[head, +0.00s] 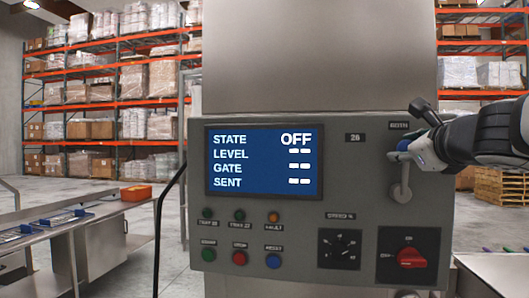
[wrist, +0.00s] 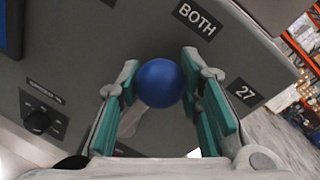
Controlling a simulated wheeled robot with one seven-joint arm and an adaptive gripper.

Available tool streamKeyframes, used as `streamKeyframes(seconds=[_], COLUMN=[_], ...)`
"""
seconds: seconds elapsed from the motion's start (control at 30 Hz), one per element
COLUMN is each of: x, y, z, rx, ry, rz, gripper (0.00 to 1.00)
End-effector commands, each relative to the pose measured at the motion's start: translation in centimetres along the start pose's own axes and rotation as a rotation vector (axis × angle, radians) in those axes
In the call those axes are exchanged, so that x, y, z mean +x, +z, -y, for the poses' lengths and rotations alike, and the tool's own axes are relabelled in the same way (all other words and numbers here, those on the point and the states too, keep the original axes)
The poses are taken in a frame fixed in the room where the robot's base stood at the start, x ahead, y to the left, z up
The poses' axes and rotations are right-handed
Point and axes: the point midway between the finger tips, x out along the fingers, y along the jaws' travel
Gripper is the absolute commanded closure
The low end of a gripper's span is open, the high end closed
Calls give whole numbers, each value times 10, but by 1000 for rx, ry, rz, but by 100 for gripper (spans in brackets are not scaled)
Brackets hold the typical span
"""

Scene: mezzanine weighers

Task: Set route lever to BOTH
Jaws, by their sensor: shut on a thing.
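The route lever is on the right of a grey control panel. The BOTH label (wrist: 197,20) is just above and right of the knob there. A 27 label (wrist: 245,94) lies right of the fingers. The lever's pivot is hidden in the wrist view.
The panel screen (head: 264,161) reads STATE OFF, with dashes for LEVEL, GATE and SENT. Below the lever is a red rotary switch (head: 411,257); a black speed dial (head: 340,249) and several buttons are to its left. A metal bench (head: 70,228) stands at left.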

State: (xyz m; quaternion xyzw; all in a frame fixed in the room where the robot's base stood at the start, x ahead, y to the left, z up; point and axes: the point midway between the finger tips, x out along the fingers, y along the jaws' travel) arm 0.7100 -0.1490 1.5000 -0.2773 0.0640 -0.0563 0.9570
Motion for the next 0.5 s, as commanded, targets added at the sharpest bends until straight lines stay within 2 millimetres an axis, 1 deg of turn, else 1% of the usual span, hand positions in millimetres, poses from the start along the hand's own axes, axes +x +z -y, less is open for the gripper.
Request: streamKeyframes(seconds=[0.47, 0.5], x=[0, 0], y=[1, 0], z=[-1, -1], rx=[-14, -14], ry=[0, 1], rz=[-3, -3], gripper=[100, 58])
